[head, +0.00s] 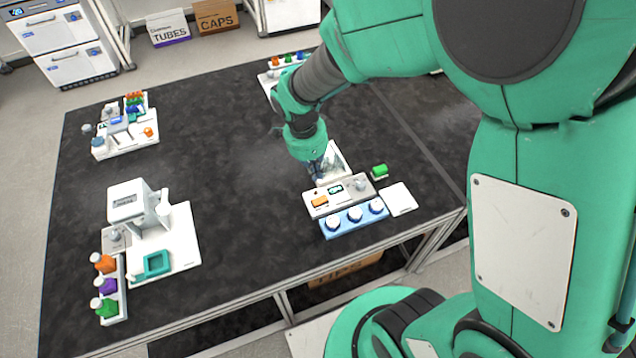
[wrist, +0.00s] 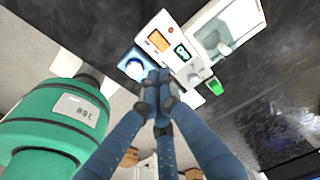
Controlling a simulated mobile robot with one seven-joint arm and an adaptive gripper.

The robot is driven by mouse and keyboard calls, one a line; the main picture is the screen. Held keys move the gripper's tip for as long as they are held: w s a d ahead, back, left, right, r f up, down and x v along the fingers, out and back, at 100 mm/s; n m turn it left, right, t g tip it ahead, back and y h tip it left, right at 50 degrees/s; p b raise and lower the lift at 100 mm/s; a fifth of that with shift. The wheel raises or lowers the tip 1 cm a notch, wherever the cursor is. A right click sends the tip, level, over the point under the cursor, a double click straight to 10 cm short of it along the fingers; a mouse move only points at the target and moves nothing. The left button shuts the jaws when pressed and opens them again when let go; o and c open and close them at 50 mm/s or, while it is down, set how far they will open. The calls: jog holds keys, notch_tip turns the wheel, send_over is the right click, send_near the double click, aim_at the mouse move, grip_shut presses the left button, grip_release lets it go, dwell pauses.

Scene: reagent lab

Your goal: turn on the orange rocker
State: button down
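The orange rocker (head: 319,202) sits at the left of the front panel of a white device (head: 349,194) near the table's front right. In the wrist view the orange rocker (wrist: 158,41) lies beside a lit green display (wrist: 182,52). My gripper (head: 317,178) hangs over the back of the device in the head view. In the wrist view my gripper's blue fingers (wrist: 158,80) come together at the tips with nothing visible between them. The tips appear a little below the rocker in that picture, apart from it. I cannot tell the height gap.
A blue rack (head: 354,220) with white round-topped items stands in front of the device. A green item (head: 379,171) and a white plate (head: 401,199) are at its right. Another white machine (head: 137,205) stands at the left. The dark table (head: 230,150) between is clear.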

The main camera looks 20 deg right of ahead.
aim_at(324, 200)
jog(key=shift+f, duration=0.15)
jog(key=f+b, duration=0.1)
jog(key=f, duration=0.3)
jog(key=d+f+b, duration=0.1)
jog(key=f, duration=0.4)
jog(key=d+f+b, duration=0.1)
jog(key=f, duration=0.3)
jog(key=shift+d+f, duration=0.15)
jog(key=shift+f, duration=0.1)
jog(key=shift+f, duration=0.1)
